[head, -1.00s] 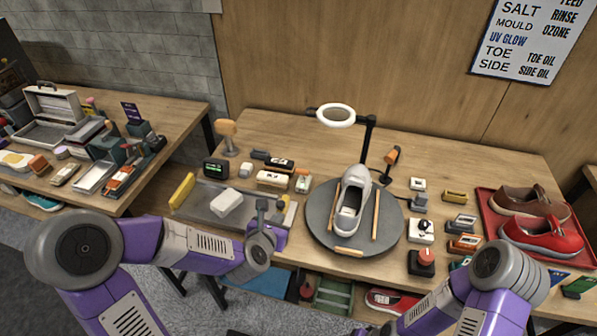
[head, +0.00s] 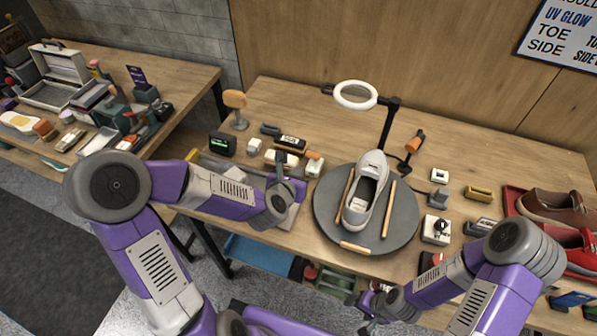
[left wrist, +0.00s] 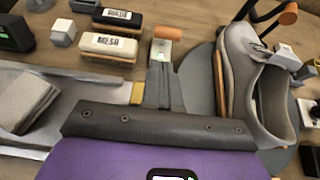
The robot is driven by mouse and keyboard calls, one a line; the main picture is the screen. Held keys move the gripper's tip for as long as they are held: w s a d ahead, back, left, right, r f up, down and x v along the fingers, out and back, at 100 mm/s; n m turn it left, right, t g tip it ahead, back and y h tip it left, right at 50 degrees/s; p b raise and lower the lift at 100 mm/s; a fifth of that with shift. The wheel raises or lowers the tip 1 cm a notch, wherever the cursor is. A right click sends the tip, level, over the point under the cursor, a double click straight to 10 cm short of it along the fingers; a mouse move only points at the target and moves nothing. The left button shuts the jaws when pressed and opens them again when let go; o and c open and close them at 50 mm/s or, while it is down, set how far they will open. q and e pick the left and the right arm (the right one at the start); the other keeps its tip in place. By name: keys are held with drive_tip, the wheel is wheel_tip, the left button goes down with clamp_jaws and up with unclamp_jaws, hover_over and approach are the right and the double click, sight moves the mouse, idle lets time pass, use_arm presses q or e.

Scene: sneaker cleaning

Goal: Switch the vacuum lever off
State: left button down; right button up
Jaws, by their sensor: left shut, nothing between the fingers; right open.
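A small pale box (head: 315,168) with an orange-handled lever (head: 313,154) stands left of the turntable; I take it to be the vacuum lever. In the left wrist view the orange handle (left wrist: 167,33) sits above the box's face (left wrist: 161,50), which has a green mark. My left gripper (head: 281,157) is shut and empty, its tips close to the near side of this box; it also shows in the left wrist view (left wrist: 160,70). I cannot tell whether they touch. My right gripper (head: 372,312) is open, low at the table's front.
A grey shoe (head: 364,195) stands on the round turntable (head: 405,215), under a ring lamp (head: 356,95). A black brush (left wrist: 117,18) and a white brush (left wrist: 109,45) lie left of the lever box. A sponge block (left wrist: 25,103) lies on a grey tray (left wrist: 95,80).

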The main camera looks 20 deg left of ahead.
sight(315, 157)
use_arm(q)
drive_tip(key=x, duration=0.8)
drive_tip(key=shift+b, duration=0.35)
